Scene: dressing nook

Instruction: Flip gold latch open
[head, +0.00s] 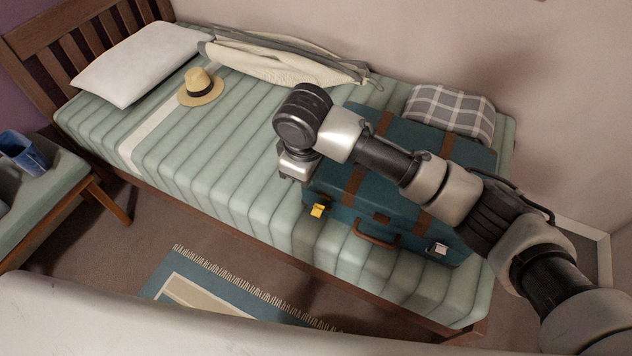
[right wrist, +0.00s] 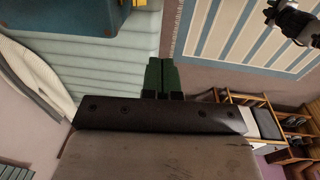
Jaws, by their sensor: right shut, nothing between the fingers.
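A teal suitcase (head: 342,213) with brown straps and a brown front handle (head: 376,236) lies closed on the bed. The gold latch (head: 317,210) is on its front face at the left; its flap position is too small to tell. A silver latch (head: 437,249) is at the front right. My right arm reaches across the suitcase, with its wrist above the suitcase's left end; the fingers are hidden in the head view. In the right wrist view my right gripper (right wrist: 161,76) is shut and empty, apart from the suitcase (right wrist: 60,14). Part of what looks like my left gripper (right wrist: 288,18) shows at the upper right, its jaws unclear.
The striped bed (head: 190,150) has free room left of the suitcase. A straw hat (head: 200,87), a pillow (head: 140,62), cream clothing (head: 275,62) and a plaid folded blanket (head: 450,110) lie on it. A fringed rug (head: 215,280) is on the floor in front.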

